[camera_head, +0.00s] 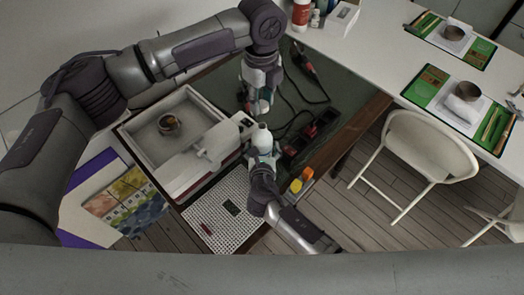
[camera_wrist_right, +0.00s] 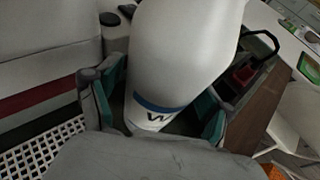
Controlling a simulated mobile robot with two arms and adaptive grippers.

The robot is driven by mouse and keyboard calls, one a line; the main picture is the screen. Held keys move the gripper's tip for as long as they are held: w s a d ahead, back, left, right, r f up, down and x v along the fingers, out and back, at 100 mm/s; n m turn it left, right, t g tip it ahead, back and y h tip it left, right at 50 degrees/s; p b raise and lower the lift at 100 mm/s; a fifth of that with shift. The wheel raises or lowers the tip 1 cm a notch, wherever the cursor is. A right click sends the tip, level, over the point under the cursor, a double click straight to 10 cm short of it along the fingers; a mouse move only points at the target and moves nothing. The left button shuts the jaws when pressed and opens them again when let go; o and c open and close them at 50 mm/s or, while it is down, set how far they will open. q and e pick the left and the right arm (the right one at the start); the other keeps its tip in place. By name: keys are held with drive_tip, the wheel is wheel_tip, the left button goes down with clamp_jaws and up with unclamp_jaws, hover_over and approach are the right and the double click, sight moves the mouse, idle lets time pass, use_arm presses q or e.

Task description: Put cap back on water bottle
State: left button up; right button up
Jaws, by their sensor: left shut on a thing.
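The white water bottle (camera_head: 262,139) stands roughly upright near the middle of the head view. In the right wrist view the bottle (camera_wrist_right: 185,50) fills the upper middle and shows a blue band with a dark letter. My right gripper (camera_wrist_right: 155,105) has its teal-padded fingers on either side of the bottle; whether they press on it is unclear. In the head view my right gripper (camera_head: 263,155) is at the bottle's lower part. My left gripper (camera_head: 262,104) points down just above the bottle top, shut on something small. I take that to be the cap, but it is mostly hidden.
A white perforated board (camera_head: 232,235) lies in front. Dark cables and a black box with red parts (camera_head: 312,130) are to the right. A white chair (camera_head: 430,145) stands farther right.

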clamp_jaws()
use_arm(q)
drive_tip(key=shift+f, duration=2.5)
drive_tip(key=shift+f, duration=0.1)
drive_tip(key=shift+f, duration=0.8)
drive_tip(key=shift+f, duration=0.55)
